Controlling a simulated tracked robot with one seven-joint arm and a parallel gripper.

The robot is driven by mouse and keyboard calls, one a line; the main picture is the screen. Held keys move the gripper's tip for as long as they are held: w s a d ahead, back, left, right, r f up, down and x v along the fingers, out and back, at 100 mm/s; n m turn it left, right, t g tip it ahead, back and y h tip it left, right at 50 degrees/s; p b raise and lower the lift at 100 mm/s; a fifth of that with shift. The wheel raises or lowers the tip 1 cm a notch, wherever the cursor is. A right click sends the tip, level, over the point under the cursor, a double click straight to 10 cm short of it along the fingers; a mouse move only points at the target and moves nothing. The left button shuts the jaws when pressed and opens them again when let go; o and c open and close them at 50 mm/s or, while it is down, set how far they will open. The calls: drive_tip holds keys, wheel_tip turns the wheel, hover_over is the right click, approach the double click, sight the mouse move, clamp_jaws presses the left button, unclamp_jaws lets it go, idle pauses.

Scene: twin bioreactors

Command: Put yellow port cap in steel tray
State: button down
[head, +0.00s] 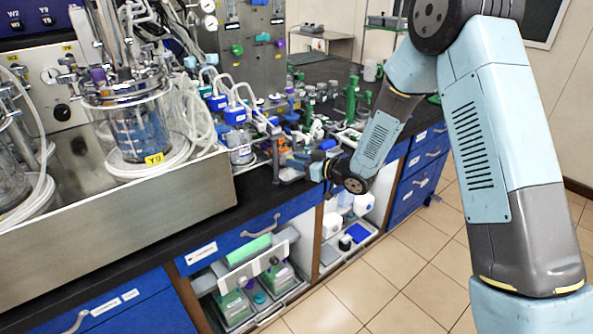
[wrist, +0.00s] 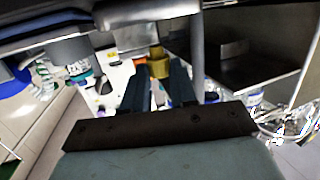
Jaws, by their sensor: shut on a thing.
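My gripper (wrist: 158,88) shows in the wrist view with its two dark fingers on either side of a dull yellow cap (wrist: 158,64), shut on it. In the head view my gripper (head: 297,163) is over the front edge of the black bench, right of the steel tub; the cap cannot be made out there. The large steel tub (head: 140,245) holds the glass vessels at the left. A steel, open-topped box shape (wrist: 262,72) shows at the upper right of the wrist view. I cannot tell which steel surface is the task's tray.
Glass vessels with coiled tubing (head: 140,125) stand in the tub. Blue-capped bottles (head: 236,115) and crowded small labware lie on the bench around my gripper. An open shelf with a green-lidded box (head: 248,250) is below. The tiled floor (head: 365,285) in front is clear.

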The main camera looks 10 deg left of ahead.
sight(298, 178)
drive_tip(key=shift+w+a+f, duration=0.1)
drive_tip(key=shift+w+f, duration=0.05)
drive_tip(key=shift+f, duration=0.05)
wheel_tip(298, 178, down, 3)
drive_tip(key=shift+w+f, duration=0.1)
drive_tip(key=c, duration=0.9)
unclamp_jaws()
drive_tip(key=shift+f, duration=0.1)
drive_tip(key=v, duration=1.2)
